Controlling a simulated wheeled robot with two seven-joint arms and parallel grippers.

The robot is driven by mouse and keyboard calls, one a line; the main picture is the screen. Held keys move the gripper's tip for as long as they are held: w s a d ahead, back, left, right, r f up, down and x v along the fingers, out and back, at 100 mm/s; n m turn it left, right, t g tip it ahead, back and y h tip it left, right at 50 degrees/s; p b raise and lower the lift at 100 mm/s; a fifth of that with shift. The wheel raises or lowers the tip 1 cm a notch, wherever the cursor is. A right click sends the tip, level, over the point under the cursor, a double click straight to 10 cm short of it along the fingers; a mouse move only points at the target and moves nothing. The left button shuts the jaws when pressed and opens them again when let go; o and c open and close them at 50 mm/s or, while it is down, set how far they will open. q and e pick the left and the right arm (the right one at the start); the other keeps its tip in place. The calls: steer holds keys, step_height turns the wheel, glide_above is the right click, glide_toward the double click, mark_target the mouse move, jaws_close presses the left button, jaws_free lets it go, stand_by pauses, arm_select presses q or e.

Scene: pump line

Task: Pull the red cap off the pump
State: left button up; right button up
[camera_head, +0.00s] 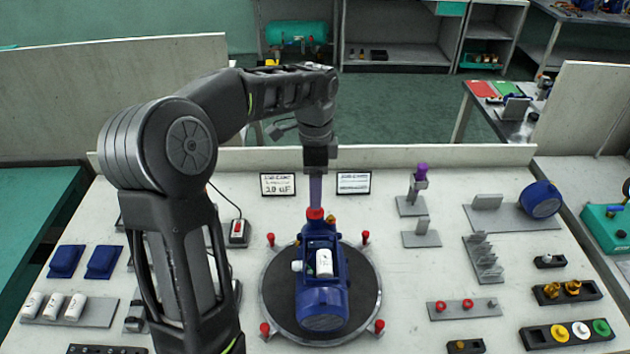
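The blue pump (320,265) lies on a round dark turntable (274,305) in the middle of the bench. The red cap (315,213) is on the pump's far end, pointing away from me. My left arm reaches over from the left, and my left gripper (316,198) points straight down at the cap. A narrow purple-grey part runs from under the gripper body down to the cap. I see it edge-on, so I cannot tell whether the fingers are closed on the cap. My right gripper is not in view.
Several red-topped posts (365,237) ring the turntable. Two label cards (353,183) stand behind it. On the right are grey fixtures (422,238), a plate with red rings (464,308) and a blue round part (540,199). White cylinders (75,307) and blue blocks (104,261) are at left.

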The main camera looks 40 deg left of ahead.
arm_select(q)
steer(key=shift+f+b, duration=0.3)
steer(key=shift+f, duration=0.45)
steer(key=shift+f+b, duration=0.75)
steer(key=shift+f, duration=0.5)
steer(key=shift+f, duration=0.25)
steer(key=shift+f+b, duration=0.6)
steer(key=shift+f, duration=0.05)
